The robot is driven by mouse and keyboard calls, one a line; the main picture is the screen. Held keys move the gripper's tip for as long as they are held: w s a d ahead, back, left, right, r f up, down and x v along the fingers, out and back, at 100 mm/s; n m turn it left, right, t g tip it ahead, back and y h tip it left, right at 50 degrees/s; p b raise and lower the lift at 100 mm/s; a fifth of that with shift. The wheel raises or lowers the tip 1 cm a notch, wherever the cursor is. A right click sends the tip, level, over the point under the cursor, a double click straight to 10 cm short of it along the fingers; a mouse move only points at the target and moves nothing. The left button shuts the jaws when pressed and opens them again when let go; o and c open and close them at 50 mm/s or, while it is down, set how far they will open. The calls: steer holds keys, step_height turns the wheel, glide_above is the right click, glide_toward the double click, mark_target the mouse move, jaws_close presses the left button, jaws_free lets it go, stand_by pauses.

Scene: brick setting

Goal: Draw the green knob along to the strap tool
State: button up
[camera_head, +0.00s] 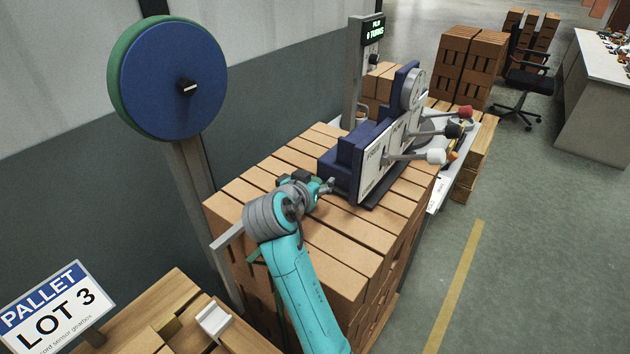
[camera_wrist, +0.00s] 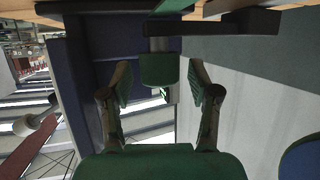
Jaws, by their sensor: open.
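My gripper (camera_head: 326,187) is at the near left end of the navy machine (camera_head: 345,155) on the brick stack. In the wrist view my gripper (camera_wrist: 159,72) is open. What looks like the green knob (camera_wrist: 160,69) is a green block on a dark stem. It shows between the two fingers, with a visible gap on each side; I cannot tell how deep it is between them. The knob does not show clearly in the head view. I cannot tell which part is the strap tool; the lettering on the white panels (camera_head: 371,180) is too small to read.
Levers with a white knob (camera_head: 436,156), a black knob (camera_head: 452,130) and a red knob (camera_head: 465,112) stick out right of the panels. A display post (camera_head: 354,75) stands behind. A blue disc (camera_head: 165,80) stands left. The brick stack top (camera_head: 335,240) is clear in front.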

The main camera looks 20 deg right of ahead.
jaws_close()
steer(key=w+d, duration=0.2)
steer(key=d, duration=0.1)
steer(key=shift+w+d, duration=0.3)
jaws_free()
steer(key=shift+d, duration=0.1)
